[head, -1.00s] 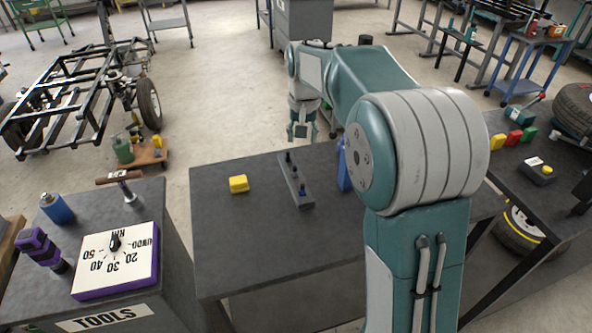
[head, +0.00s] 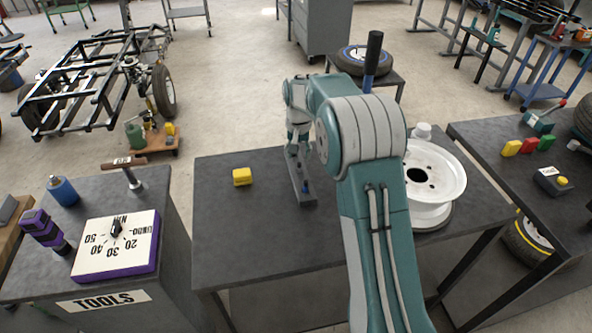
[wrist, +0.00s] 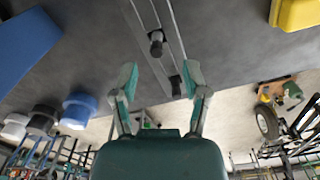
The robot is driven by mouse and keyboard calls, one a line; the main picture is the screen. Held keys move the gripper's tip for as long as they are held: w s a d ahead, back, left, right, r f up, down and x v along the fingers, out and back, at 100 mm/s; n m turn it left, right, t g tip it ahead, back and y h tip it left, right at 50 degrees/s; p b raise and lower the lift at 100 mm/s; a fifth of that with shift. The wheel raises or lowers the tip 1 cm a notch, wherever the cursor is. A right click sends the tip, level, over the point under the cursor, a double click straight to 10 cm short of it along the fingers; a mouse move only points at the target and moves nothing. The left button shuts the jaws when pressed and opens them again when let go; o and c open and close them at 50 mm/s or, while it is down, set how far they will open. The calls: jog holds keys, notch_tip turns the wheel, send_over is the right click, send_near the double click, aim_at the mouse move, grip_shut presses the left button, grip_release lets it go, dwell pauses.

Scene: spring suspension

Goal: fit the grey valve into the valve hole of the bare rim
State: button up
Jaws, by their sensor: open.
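My gripper (head: 298,152) is open and empty over the back end of a narrow grey rack (head: 307,198) on the middle table. In the wrist view its fingers (wrist: 160,88) are spread on either side of the rack. Two dark upright pegs show there: one (wrist: 156,42) beyond the fingertips and another (wrist: 175,86) between the fingers. I cannot tell which peg is the grey valve. The bare white rim (head: 446,177) lies flat at the right of the table, partly hidden by my arm. I cannot make out its valve hole.
A yellow block (head: 242,177) lies left of the rack, with clear tabletop around it. A white round piece (head: 421,131) stands behind the rim. A tool with a dark handle (head: 373,52) rises behind my arm. A tools bench (head: 165,205) is at the left.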

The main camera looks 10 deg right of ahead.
aim_at(299, 163)
jog(key=f, duration=0.2)
jog(key=d+f, duration=0.1)
jog(key=f, duration=0.1)
jog(key=shift+s, duration=0.15)
jog(key=shift+a+f, duration=0.1)
jog(key=shift+f, duration=0.1)
jog(key=shift+a, duration=0.6)
jog(key=shift+c, duration=0.9)
jog(key=c, duration=0.5)
jog(key=shift+d, duration=0.2)
grip_shut()
jog(key=shift+d, duration=0.25)
jog(key=shift+a, duration=0.15)
